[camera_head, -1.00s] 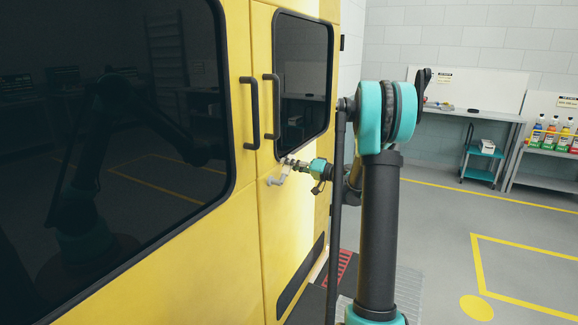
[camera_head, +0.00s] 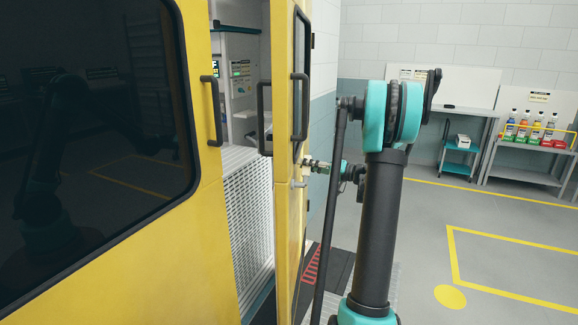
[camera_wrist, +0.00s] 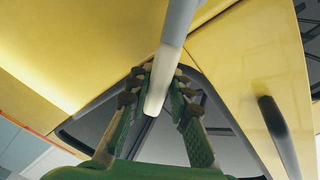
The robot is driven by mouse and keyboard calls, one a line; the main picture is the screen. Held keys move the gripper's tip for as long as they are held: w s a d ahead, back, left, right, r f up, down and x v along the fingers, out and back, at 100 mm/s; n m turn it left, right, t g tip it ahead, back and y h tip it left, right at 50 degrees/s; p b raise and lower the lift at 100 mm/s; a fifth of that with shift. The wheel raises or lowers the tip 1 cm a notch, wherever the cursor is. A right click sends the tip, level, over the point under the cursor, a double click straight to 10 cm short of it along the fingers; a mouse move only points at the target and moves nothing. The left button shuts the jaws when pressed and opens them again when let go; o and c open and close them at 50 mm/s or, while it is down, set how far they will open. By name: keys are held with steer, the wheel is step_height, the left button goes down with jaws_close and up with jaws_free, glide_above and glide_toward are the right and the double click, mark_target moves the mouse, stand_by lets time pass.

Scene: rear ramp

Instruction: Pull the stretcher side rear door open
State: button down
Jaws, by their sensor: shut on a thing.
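The yellow rear door with a dark window (camera_head: 283,215) stands partly open, swung outward and seen nearly edge-on in the head view. A grey lever handle (camera_wrist: 178,30) is on its outer face and reaches down between my fingers in the wrist view. My gripper (camera_head: 310,163), with green fingers in the wrist view (camera_wrist: 157,92), is shut on this lever. The lever's small end shows in the head view (camera_head: 299,184). A vertical black grab bar (camera_head: 300,108) is on the same door, above my gripper. The lever's base is partly out of view.
The other yellow door (camera_head: 120,265) on the left is shut, with its own black bar (camera_head: 211,110). The opening shows a shelf and a ribbed metal panel (camera_head: 245,210). A ramp with red marks (camera_head: 315,265) lies below the door. A blue cart (camera_head: 458,157) stands farther back.

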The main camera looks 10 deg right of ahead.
steer(key=s+d, duration=0.2)
steer(key=d, duration=1)
steer(key=shift+s, duration=0.25)
steer(key=shift+w+d, duration=0.1)
steer(key=shift+d, duration=0.05)
